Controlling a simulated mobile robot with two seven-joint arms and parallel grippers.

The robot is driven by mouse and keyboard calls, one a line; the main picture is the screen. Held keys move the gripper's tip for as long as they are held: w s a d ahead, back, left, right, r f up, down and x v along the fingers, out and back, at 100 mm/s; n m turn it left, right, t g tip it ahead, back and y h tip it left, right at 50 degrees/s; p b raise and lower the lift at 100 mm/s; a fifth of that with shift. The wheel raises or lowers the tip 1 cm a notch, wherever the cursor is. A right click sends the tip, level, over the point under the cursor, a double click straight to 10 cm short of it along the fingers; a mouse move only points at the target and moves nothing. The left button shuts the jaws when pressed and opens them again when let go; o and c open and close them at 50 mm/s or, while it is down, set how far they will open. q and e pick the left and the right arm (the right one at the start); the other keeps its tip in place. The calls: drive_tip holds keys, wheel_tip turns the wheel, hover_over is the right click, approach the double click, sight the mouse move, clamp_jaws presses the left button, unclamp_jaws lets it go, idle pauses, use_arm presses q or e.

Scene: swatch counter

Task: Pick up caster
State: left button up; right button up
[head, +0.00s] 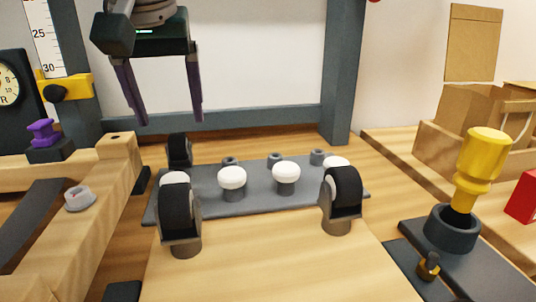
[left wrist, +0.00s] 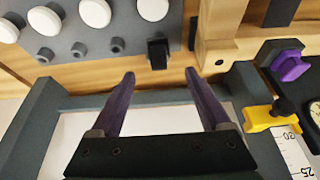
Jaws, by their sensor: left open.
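Several black-wheeled casters show in the head view. One stands front left (head: 180,208), one front right (head: 342,195), and a smaller-looking one (head: 179,150) stands at the back left edge of a grey plate (head: 262,200). My left gripper (head: 171,120) is open and empty, its two purple fingers pointing down above and behind that back caster. In the left wrist view, a black caster (left wrist: 158,53) shows beyond the gap between the open fingertips (left wrist: 159,74), apart from them. My right gripper is not in view.
White-topped knobs (head: 232,178) and short grey sockets (head: 275,159) stand on the plate. A wooden frame (head: 100,205) is at left, with a purple clamp (head: 42,132). A yellow-handled tool (head: 482,165) stands at right. Front wooden surface (head: 270,270) is clear.

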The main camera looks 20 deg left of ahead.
sight(177, 135)
use_arm(q)
drive_tip(key=x, duration=0.3)
drive_tip(key=shift+d+f, duration=0.1)
drive_tip(key=shift+f, duration=0.15)
drive_tip(key=x, duration=0.5)
drive_tip(key=shift+w+f+b, duration=0.1)
drive_tip(key=shift+f+b, duration=0.05)
drive_tip(key=shift+b, duration=0.25)
clamp_jaws()
